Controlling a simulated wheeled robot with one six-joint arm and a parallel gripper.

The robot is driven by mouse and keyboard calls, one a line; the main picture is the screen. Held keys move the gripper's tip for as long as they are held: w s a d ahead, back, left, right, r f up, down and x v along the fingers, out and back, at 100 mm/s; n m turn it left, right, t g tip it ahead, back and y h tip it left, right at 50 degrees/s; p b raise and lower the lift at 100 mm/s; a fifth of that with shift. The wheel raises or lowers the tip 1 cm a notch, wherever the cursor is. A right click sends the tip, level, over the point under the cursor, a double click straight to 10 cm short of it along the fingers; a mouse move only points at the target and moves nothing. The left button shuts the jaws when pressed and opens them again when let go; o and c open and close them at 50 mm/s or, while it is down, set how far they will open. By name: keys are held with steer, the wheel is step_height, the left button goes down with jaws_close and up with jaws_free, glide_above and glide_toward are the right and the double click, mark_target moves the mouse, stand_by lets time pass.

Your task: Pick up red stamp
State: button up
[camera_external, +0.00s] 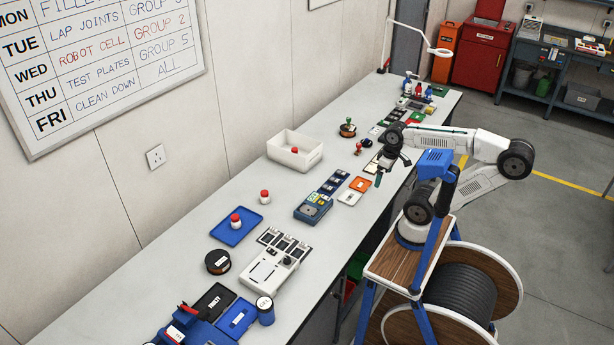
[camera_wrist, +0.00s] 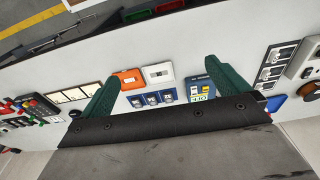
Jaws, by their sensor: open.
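A small red-topped item that looks like the red stamp (camera_external: 357,147) stands upright on the bench in the external view, just left of my gripper. A green-topped stamp on a round dark holder (camera_external: 348,129) stands behind it. My gripper (camera_external: 378,179) is over the bench's near side, apart from the red-topped item. In the wrist view my gripper (camera_wrist: 162,70) shows two green fingers spread wide with nothing held between them. I cannot pick out the red stamp clearly in the wrist view.
An orange box (camera_external: 360,184) and a white box (camera_external: 349,197) lie near my gripper, beside a blue meter (camera_external: 313,207). A white bin (camera_external: 281,148) stands by the wall. A blue tray (camera_external: 247,235) holds a red-capped jar.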

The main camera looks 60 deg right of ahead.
steer(key=shift+a, duration=0.1)
steer(key=c, duration=1)
steer(key=shift+w, duration=0.1)
steer(key=w+d+f+m+t+h, duration=0.2)
steer(key=w+d+f, duration=0.1)
steer(key=w+d, duration=0.65)
steer(key=m+t+h, duration=0.2)
steer(key=t+h, duration=0.1)
steer(key=t, duration=0.3)
glide_toward(360, 145)
steer(key=w+a, duration=0.2)
steer(key=a, duration=0.2)
steer(key=d+f+t, duration=0.1)
steer(key=d, duration=0.1)
steer(key=d+f+t, duration=0.2)
steer(key=d, duration=0.1)
steer(key=shift+s+d+f, duration=0.2)
steer(key=shift+s+d, duration=0.1)
steer(key=shift+x, duration=3.85)
